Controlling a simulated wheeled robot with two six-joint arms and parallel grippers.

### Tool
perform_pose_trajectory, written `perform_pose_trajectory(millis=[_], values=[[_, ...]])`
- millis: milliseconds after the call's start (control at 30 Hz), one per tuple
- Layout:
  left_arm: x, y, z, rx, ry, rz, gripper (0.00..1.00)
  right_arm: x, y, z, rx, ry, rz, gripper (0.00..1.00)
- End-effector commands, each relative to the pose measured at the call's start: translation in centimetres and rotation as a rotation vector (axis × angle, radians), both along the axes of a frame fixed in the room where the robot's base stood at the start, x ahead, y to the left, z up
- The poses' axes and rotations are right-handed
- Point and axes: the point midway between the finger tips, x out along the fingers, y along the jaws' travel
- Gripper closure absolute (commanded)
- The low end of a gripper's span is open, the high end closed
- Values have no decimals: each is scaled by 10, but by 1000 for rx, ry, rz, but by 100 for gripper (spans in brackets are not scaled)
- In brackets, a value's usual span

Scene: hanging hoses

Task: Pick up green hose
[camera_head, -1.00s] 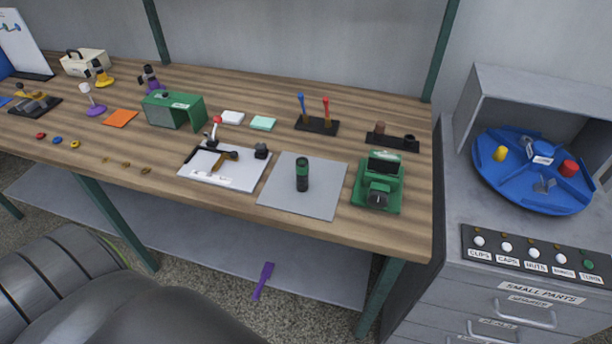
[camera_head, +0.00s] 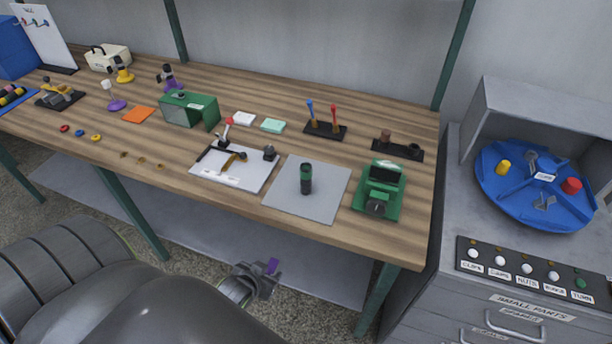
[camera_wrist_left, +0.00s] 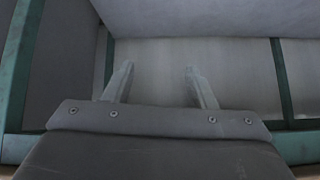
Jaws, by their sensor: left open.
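I see nothing that is clearly a green hose. A short dark green and black cylinder (camera_head: 306,179) stands upright on a grey mat (camera_head: 335,189) at the bench's front; I cannot tell if it is a hose piece. My left gripper (camera_head: 268,272) is low in front of the bench, below the tabletop edge and well short of the cylinder. In the left wrist view its two fingers (camera_wrist_left: 160,82) are apart with nothing between them. My right gripper is out of view.
The wooden bench (camera_head: 225,105) holds a white board (camera_head: 210,174), a green box (camera_head: 189,110) and a green device (camera_head: 379,190). A lower shelf (camera_head: 200,244) lies under it. A grey cabinet with a blue carousel (camera_head: 530,215) stands right.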

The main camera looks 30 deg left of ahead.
Motion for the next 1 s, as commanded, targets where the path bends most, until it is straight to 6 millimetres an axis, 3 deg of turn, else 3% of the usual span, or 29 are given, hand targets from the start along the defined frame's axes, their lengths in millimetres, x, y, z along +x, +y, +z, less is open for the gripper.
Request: perform_pose_trajectory(millis=[33,200,500,600,700,867,1000], values=[[9,-1,33,3,-47,-2,49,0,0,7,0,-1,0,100],[30,-7,127,4,-186,-6,49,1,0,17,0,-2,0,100],[32,-22,264,-5,-382,-18,49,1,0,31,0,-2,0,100],[28,-26,290,-9,-420,-22,49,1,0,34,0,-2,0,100],[27,-28,302,-9,-439,-24,49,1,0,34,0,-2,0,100],[42,-26,299,-9,-444,-25,49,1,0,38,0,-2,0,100],[67,-23,290,-11,-445,-25,49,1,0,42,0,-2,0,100]])
